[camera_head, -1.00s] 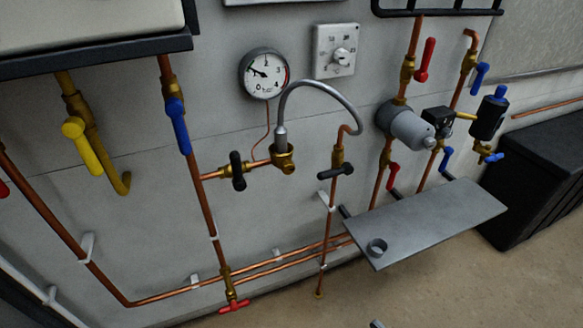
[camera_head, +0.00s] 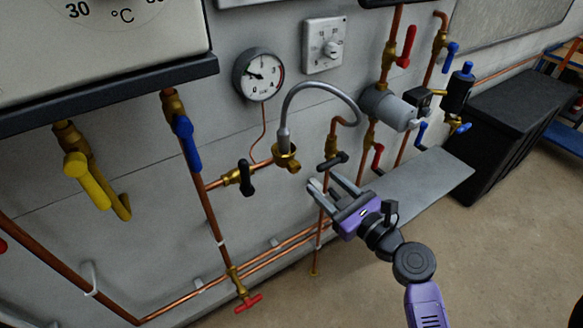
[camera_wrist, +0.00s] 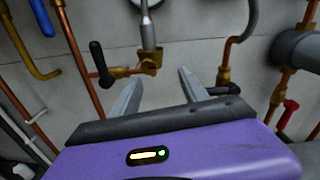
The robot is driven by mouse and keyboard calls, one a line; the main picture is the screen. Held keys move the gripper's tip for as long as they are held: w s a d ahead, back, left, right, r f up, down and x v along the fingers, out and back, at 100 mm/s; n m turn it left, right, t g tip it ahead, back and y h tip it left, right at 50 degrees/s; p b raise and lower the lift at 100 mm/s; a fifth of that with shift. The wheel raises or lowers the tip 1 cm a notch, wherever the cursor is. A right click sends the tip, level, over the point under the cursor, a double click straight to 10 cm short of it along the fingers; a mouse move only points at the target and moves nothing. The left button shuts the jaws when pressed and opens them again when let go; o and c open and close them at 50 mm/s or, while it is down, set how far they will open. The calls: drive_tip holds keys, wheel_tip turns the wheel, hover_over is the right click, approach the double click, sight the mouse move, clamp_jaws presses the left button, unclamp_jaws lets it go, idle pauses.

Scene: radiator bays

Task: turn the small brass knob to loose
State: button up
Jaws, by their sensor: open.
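The small brass knob (camera_head: 294,168) is on the lower front of a brass fitting (camera_head: 285,154), where the braided grey hose (camera_head: 318,84) joins the copper pipe. The fitting also shows in the wrist view (camera_wrist: 152,57), ahead of my fingers. My gripper (camera_head: 322,181) is open and empty, to the right of and below the knob in the head view, apart from it. In the wrist view, my gripper (camera_wrist: 160,76) points at the wall with the fitting above and between its fingertips. The knob's turned position is too small to read.
A black lever (camera_head: 247,178) is left of the fitting; another black lever (camera_head: 333,161) is just behind my gripper. A pressure gauge (camera_head: 258,74) hangs above. A grey shelf (camera_head: 420,180) and a black box (camera_head: 500,145) are at the right.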

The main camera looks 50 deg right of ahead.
sight(297, 169)
drive_tip(key=shift+w+a+m+y+p, duration=0.15)
drive_tip(key=shift+w+m+p, duration=0.4)
drive_tip(key=shift+w, duration=1.45)
drive_tip(key=shift+w+d+m+y+p, duration=0.1)
drive_tip(key=shift+w+m+y+p, duration=0.45)
drive_tip(key=shift+w, duration=1.45)
drive_tip(key=shift+h, duration=0.3)
clamp_jaws()
